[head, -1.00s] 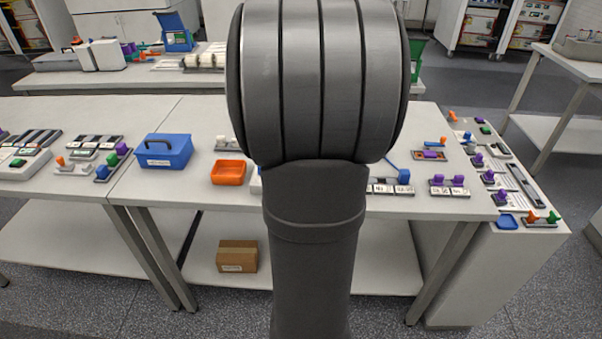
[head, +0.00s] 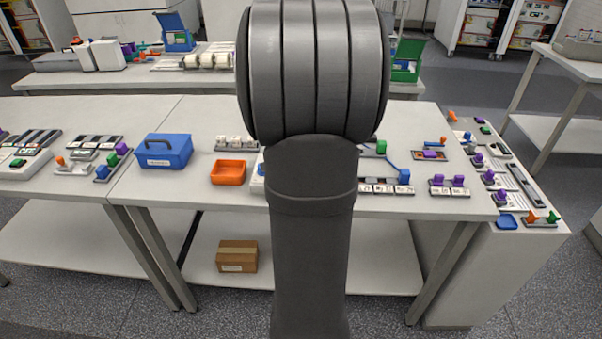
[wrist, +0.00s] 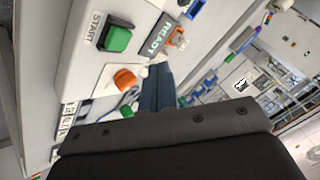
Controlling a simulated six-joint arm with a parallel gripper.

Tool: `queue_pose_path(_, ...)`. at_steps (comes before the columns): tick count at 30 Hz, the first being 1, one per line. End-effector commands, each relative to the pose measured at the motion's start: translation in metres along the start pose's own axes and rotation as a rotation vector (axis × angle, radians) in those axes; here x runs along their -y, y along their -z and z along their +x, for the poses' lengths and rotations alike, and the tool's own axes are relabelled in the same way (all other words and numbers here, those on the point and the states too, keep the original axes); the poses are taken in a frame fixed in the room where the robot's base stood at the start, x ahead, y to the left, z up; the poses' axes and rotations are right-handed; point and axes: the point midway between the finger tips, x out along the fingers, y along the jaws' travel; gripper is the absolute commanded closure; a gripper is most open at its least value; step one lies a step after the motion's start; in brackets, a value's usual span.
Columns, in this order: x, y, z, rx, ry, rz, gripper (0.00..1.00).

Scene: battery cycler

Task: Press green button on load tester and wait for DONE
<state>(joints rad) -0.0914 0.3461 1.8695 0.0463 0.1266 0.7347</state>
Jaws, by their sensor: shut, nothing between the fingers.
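The load tester's pale panel (wrist: 82,75) fills the upper left of the wrist view, tilted in the picture. It carries a green button (wrist: 116,39) in a dark surround, beside the word START. A grey display (wrist: 160,38) next to it reads READY. My gripper (wrist: 157,68) shows as a dark, shut shape with nothing held. It is to the right of and below the green button in the picture, apart from it. In the head view my arm hides the gripper. A pale device with a green button (head: 18,163) stands far left there; I cannot tell if it is the same one.
An orange knob (wrist: 124,79) is near the gripper in the wrist view. On the bench in the head view are a blue box (head: 164,151), an orange tray (head: 228,172) and fixtures with purple handles (head: 449,185).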

Motion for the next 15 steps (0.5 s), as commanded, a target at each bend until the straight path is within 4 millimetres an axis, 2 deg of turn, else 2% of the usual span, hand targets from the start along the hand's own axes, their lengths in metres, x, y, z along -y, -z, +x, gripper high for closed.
queue_pose_path(6,-0.012,-0.013,0.017,0.001,-0.001,-0.001,1.00)
queue_pose_path(15,-0.017,-0.017,0.023,-0.001,-0.001,-0.001,1.00)
